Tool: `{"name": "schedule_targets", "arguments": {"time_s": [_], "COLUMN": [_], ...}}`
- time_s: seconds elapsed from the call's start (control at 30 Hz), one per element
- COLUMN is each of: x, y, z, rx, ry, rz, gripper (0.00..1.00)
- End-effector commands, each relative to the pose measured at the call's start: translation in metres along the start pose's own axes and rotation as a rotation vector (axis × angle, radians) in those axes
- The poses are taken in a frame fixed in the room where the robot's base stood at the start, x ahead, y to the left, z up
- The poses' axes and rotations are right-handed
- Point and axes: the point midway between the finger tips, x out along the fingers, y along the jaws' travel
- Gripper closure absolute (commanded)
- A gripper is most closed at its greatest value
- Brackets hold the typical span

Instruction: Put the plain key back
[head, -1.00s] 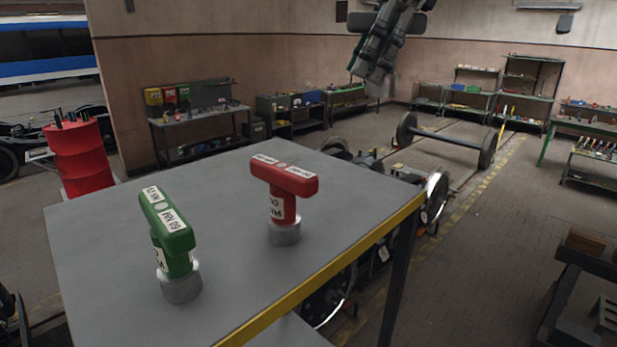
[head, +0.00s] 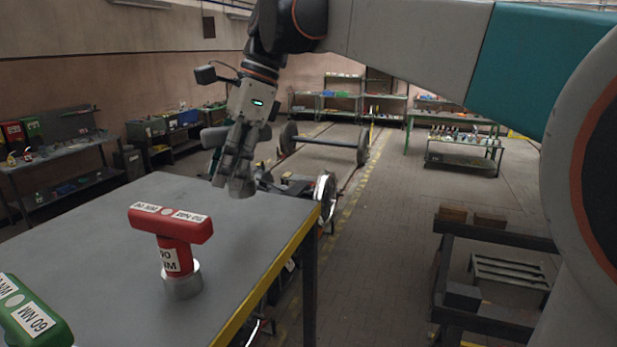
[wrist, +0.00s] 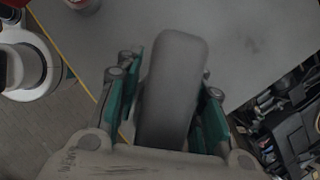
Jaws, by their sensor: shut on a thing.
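My gripper (head: 230,160) is shut on a plain grey key, whose grey bar (wrist: 172,85) stands between the fingers in the wrist view. In the head view the key is mostly hidden by the fingers; its end (head: 242,187) shows below them, over the far right part of the grey table (head: 105,235). I cannot tell whether it touches the top. A red T-shaped key (head: 172,240) with white labels stands upright on a silver socket near the table's middle. A green key (head: 35,318) with a similar label is at the lower left, partly cut off.
The table has a yellow front edge (head: 270,282). A wheelset (head: 325,147) and shelves stand behind it. A dark rack (head: 480,275) stands on the floor at right. The table top between the red key and my gripper is clear.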

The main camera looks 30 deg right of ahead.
Motion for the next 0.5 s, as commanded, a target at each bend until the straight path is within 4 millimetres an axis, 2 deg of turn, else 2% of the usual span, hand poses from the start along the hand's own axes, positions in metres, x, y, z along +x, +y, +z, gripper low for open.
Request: {"name": "schedule_targets", "arguments": {"time_s": [0.1,0.27,0.5], "x": [0.014,0.024,0.05], "y": [0.004,0.004,0.004], "z": [-0.006,-0.01,-0.021], "rx": [0.0,0.001,0.001], "ry": [0.0,0.0,0.0], "rz": [0.0,0.0,0.0], "gripper": [1.0,1.0,1.0]}}
